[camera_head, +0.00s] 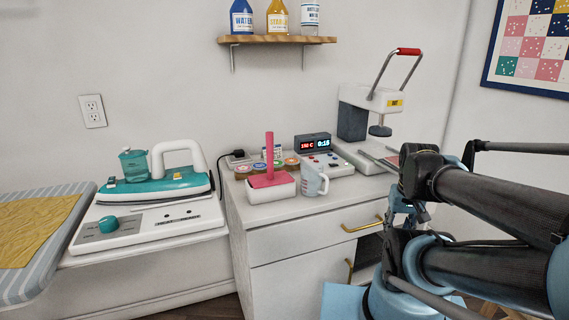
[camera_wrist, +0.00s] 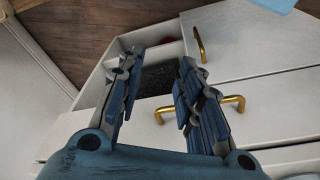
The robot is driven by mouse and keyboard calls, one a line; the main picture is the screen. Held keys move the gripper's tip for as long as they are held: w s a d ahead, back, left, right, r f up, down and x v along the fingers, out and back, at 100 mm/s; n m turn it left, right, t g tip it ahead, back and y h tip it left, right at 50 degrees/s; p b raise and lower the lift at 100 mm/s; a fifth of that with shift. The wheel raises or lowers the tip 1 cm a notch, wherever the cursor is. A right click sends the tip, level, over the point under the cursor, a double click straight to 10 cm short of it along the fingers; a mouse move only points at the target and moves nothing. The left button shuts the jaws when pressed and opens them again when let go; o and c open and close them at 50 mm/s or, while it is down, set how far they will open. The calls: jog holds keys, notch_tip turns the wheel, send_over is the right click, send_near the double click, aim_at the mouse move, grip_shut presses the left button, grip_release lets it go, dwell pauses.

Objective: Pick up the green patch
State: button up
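I cannot make out a loose green patch in either view. A small dark red thing (camera_wrist: 167,40) shows at that compartment's edge. In the head view my arm hides part of the cabinet's right side.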

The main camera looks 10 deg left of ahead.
jog(key=shift+o, duration=0.3)
jog(key=shift+a, duration=0.1)
jog(key=o, duration=0.5)
jog(key=shift+s+r, duration=0.25)
jog(key=shift+o, duration=1.4)
jog(key=w+a+r+m, duration=0.3)
jog(key=w+r, duration=0.3)
jog(key=r, duration=0.3)
jog(key=shift+w+a+r+y, duration=0.2)
jog(key=shift+w+a+y, duration=0.1)
jog(key=shift+a, duration=0.4)
jog(key=w+a+r+m+g+y, duration=0.1)
jog(key=w+a+r+m, duration=0.3)
jog(key=w+a+r, duration=0.45)
jog(key=w+a+r+m+g, duration=0.1)
jog(key=w+a+r+m, duration=0.4)
jog(key=a, duration=0.6)
jog(key=w+a+r+m, duration=0.2)
jog(key=a, duration=0.5)
jog(key=w+a+r+m, duration=0.1)
jog(key=a+r, duration=0.1)
jog(key=a, duration=0.5)
send_over(276, 163)
jog(key=shift+g, duration=0.3)
jog(key=f, duration=1.1)
jog(key=shift+d+f, duration=0.15)
jog(key=shift+d, duration=0.2)
jog(key=shift+w+a+f, duration=0.1)
jog(key=shift+a+f, duration=0.05)
jog(key=shift+f, duration=2.5)
